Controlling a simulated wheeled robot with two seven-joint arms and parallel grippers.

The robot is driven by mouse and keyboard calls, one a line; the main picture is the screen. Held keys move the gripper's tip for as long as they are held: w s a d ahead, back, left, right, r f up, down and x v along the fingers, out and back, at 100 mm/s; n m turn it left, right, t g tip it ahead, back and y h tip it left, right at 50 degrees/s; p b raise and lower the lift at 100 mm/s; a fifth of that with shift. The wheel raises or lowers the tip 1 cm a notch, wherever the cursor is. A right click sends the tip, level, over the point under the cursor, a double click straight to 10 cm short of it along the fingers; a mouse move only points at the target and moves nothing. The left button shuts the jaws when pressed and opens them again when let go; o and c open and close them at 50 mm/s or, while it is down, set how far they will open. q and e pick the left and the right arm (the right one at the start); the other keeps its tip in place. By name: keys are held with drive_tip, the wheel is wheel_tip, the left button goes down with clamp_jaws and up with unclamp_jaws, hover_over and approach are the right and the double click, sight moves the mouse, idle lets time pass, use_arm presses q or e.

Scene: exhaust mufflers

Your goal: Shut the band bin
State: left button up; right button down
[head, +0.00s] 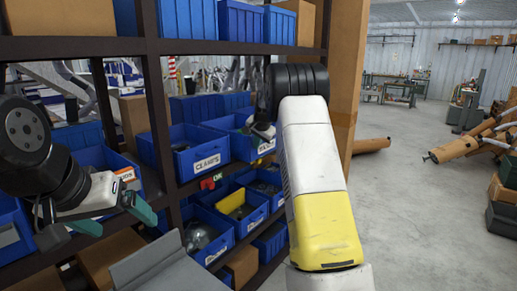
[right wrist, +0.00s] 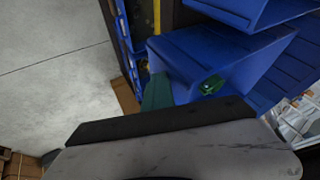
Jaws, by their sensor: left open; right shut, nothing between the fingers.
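Blue bins stand on the dark shelf rack in the head view. One bin has a label reading CLAMPS (head: 207,163). Another blue bin (head: 92,157) stands behind my left gripper, its label mostly covered, so I cannot tell surely which is the band bin. My left gripper (head: 112,218) is open and empty in front of the rack, its teal fingertips apart. My right gripper (head: 263,132) is shut and empty, mostly hidden behind my right arm, near the bins right of CLAMPS. In the right wrist view its green fingers are close to a blue bin (right wrist: 225,62).
Lower bins (head: 213,235) hold parts, one a yellow item (head: 240,212). A small red and green device (head: 211,181) sits on the shelf edge. A cardboard-coloured post (head: 346,75) bounds the rack on the right. Open floor (head: 400,210) lies beyond, with brown tubes (head: 455,151) farther off.

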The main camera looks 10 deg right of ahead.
sight(243, 139)
drive_tip(key=w+a, duration=0.4)
drive_tip(key=w, duration=0.1)
drive_tip(key=shift+w+a, duration=0.35)
drive_tip(key=shift+w, duration=0.05)
drive_tip(key=shift+a+r, duration=0.1)
drive_tip(key=shift+r, duration=0.05)
